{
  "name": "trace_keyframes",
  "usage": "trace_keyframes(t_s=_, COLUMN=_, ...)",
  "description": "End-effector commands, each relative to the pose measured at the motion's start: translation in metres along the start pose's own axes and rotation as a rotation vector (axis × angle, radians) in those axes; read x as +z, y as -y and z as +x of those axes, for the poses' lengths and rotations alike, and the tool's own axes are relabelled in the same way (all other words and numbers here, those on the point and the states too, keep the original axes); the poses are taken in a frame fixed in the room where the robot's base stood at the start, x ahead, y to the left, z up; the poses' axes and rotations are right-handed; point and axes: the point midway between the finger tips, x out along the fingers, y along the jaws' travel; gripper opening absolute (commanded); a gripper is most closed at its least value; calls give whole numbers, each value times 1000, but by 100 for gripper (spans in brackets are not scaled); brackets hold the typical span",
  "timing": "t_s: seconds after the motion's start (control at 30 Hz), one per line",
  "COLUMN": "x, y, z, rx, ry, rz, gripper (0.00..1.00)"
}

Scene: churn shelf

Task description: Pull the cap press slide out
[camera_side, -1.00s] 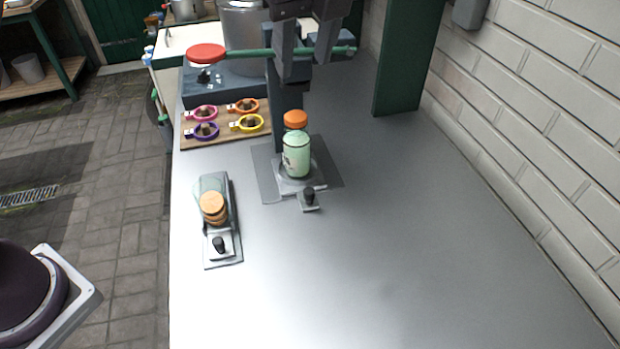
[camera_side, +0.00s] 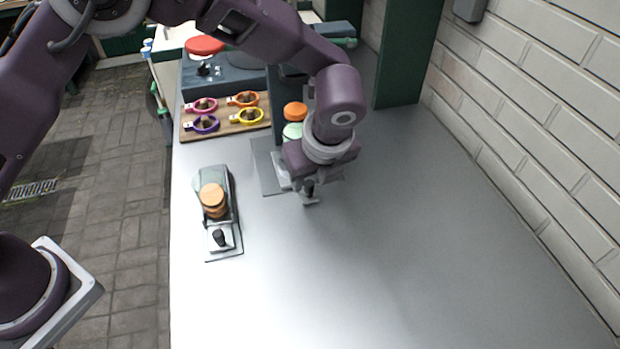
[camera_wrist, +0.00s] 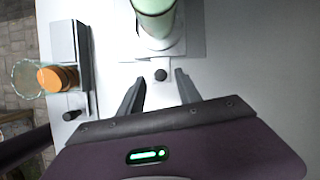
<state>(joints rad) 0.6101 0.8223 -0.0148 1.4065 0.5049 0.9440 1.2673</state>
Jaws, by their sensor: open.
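The cap press slide ends in a tab with a small black knob, seen in the wrist view (camera_wrist: 160,75); the knob also shows in the side view (camera_side: 309,188). A pale green bottle (camera_wrist: 155,20) stands on the slide's plate under the press. An orange cap (camera_side: 295,111) is above the bottle in the side view. My gripper (camera_wrist: 160,82) is open, with its two dark fingers on either side of the knob and a gap visible on each side. In the side view my gripper (camera_side: 307,188) hides most of the bottle and plate.
A wooden board (camera_side: 255,130) with several coloured rings lies behind. The counter in front and to the right is clear.

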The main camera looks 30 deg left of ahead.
Motion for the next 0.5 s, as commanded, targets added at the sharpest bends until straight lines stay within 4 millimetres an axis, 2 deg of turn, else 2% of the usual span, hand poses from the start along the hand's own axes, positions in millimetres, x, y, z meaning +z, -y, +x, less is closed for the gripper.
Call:
trace_keyframes(t_s=0.13, x=0, y=0, z=19, rx=0, ry=1, rz=0, gripper=41)
trace_keyframes(t_s=0.4, x=1, y=1, z=23, rx=-2, ry=1, rz=0, gripper=41)
trace_keyframes(t_s=0.43, x=1, y=1, z=23, rx=-2, ry=1, rz=0, gripper=39)
trace_keyframes(t_s=0.5, x=1, y=1, z=23, rx=-2, ry=1, rz=0, gripper=25)
